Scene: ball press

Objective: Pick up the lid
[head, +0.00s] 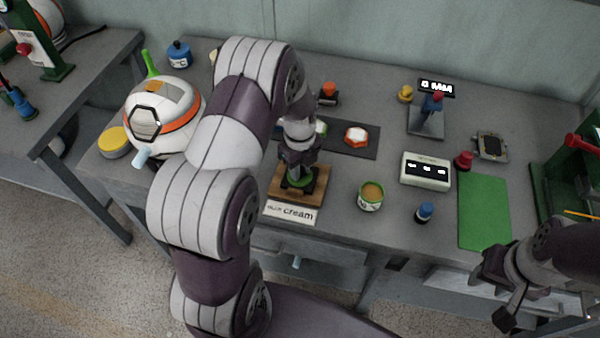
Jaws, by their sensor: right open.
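My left gripper (298,178) points down over a wooden block (318,190) at the front middle of the table. A round green piece, which looks like the lid (291,187), lies on the block right below the fingers. The gripper hides part of it, and I cannot tell whether the fingers touch it or how far apart they are. A small tin (370,197) with a green rim stands to the right; its top is uncovered and its content is tan. My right gripper (506,306) is open and empty at the lower right, near the table's front edge.
A "cream" label (291,212) lies in front of the block. A white device (425,170), a blue-topped bottle (424,213) and a green mat (484,212) are to the right. A white-and-orange round machine (172,98) stands at the left. A dark mat (358,150) lies behind.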

